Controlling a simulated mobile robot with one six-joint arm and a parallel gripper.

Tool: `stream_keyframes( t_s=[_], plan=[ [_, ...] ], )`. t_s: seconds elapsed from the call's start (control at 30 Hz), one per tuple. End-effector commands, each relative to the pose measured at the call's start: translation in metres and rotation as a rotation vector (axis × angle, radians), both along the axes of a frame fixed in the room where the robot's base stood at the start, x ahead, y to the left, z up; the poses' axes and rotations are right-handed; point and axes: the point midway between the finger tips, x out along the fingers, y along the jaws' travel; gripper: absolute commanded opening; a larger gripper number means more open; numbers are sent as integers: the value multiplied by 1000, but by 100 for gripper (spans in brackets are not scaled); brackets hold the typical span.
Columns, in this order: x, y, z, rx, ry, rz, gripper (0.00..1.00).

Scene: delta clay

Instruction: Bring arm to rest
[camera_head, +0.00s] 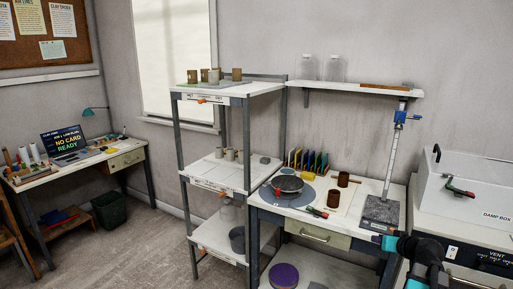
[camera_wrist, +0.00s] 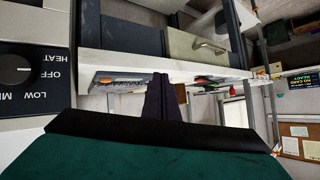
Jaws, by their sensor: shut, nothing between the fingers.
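My arm (camera_head: 428,252), black with teal bands, shows at the lower right of the head view, in front of the workbench and the white damp box cabinet. My gripper's fingertips cannot be made out there. In the wrist view my gripper (camera_wrist: 166,78) is shut and empty, its dark fingers together. Behind them in the picture is the pale edge of the workbench (camera_wrist: 150,62). I cannot tell whether the fingers touch it; they look apart from it. The wrist view is turned nearly upside down.
The workbench (camera_head: 365,190) holds a wheel with a dark bowl (camera_head: 288,184), brown cups and a height stand (camera_head: 390,165). A damp box (camera_head: 465,190) stands right, shelving (camera_head: 232,90) left. A heat dial (camera_wrist: 24,70) is close in the wrist view. Floor (camera_head: 130,255) is free at left.

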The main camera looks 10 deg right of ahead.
Motion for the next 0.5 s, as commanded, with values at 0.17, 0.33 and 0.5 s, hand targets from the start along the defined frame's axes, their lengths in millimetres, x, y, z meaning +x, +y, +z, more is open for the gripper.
stream_keyframes(
  t_s=[0.17, 0.33, 0.5],
  plan=[
    [25, 66, -61, 43, 86, 100, 0],
    [36, 130, -116, 79, 174, 189, 0],
    [35, 195, -171, 112, 272, 278, 0]
  ],
)
